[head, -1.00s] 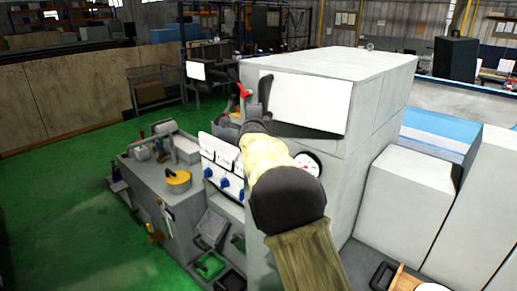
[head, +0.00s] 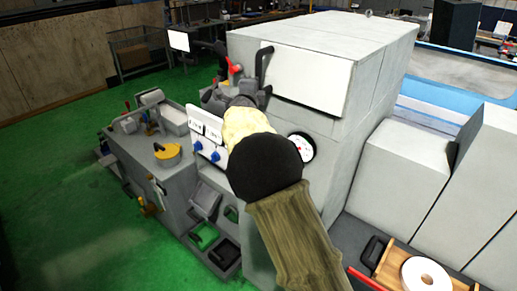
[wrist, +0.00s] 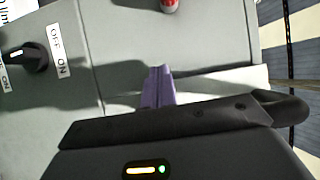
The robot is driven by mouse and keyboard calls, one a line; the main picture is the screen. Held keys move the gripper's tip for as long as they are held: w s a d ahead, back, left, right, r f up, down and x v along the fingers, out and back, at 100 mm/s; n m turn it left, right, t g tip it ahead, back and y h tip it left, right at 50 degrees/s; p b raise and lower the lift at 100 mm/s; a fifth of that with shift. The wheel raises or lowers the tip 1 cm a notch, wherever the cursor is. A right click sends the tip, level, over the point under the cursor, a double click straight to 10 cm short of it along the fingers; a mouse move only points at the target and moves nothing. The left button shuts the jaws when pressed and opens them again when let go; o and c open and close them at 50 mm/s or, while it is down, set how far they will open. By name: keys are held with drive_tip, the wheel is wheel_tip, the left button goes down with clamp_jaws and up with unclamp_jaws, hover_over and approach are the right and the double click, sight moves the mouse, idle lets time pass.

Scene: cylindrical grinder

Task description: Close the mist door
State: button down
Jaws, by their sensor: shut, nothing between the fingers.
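A white flat panel (head: 308,82), which looks like the mist door, is on the front of the large grey machine housing (head: 360,45). A black handle (head: 263,63) stands at its left edge. I cannot tell how far the panel is open. In the head view my arm covers the area left of the gauge, and my fingertips cannot be made out. In the wrist view my gripper (wrist: 158,86) shows purple fingers together, with nothing between them. They are in front of a grey surface and a pale strip (wrist: 215,85); contact cannot be told.
A round gauge (head: 301,147) is below the panel. A switch panel with blue knobs (head: 205,150) is left of my arm. An OFF/ON switch (wrist: 30,57) and a red button (wrist: 170,5) show in the wrist view. A wooden tray (head: 390,268) holds a white wheel (head: 426,274) at lower right.

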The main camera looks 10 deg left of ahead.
drive_tip(key=shift+w+d+f, duration=0.1)
drive_tip(key=shift+d+f, duration=0.1)
drive_tip(key=shift+d, duration=0.2)
drive_tip(key=s+a+b, duration=0.4)
drive_tip(key=s+a, duration=0.4)
drive_tip(key=s, duration=0.4)
drive_tip(key=shift+a+r+b, duration=0.15)
drive_tip(key=shift+b, duration=0.25)
drive_tip(key=shift+w, duration=0.1)
